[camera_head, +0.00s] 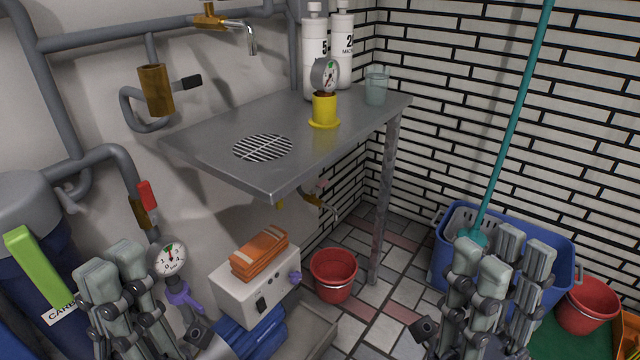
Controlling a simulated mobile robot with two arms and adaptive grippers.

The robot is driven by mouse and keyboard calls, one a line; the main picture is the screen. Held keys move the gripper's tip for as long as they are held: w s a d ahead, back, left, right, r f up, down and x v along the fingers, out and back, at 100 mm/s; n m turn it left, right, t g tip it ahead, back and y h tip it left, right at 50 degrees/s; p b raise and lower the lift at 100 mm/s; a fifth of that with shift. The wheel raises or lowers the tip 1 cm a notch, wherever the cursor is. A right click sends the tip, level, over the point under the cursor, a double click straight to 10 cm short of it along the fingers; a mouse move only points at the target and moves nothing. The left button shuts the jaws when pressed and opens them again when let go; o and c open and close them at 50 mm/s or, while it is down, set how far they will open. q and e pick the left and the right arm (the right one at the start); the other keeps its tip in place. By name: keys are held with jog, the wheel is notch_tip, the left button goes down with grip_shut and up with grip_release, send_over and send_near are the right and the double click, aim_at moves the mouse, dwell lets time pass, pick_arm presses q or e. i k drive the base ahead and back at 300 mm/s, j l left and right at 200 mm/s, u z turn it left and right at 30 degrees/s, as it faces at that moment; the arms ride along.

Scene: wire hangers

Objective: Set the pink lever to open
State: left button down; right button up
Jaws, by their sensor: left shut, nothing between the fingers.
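A brass tap (313,201) sits under the metal table, and a small pinkish piece (322,184) shows at its top. It is small and partly shaded, so I cannot tell its shape or setting. A bright red lever (147,195) is on a brass valve on the wall pipe at left. A purple handle (183,298) is below the lower gauge. My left gripper (114,270) is shut and empty at the lower left, beside the green-handled bin. My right gripper (501,262) is open and empty at the lower right, in front of the blue tub. Neither gripper touches a lever.
The metal table (210,135) holds a yellow gauge stand (324,110), bottles and a glass (376,86). Below are a white box (235,290) with orange cloths, a blue motor (250,335) and a red bucket (333,275). A mop stands in the blue tub (560,245).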

aim_at(320, 185)
jog(key=i+l+u, duration=0.3)
jog(key=l+u, duration=0.25)
jog(key=i+l+u, duration=0.1)
jog(key=l+u, duration=0.2)
jog(key=l, duration=0.2)
jog(key=l+u, duration=0.25)
jog(key=l, duration=0.2)
jog(key=i, duration=0.05)
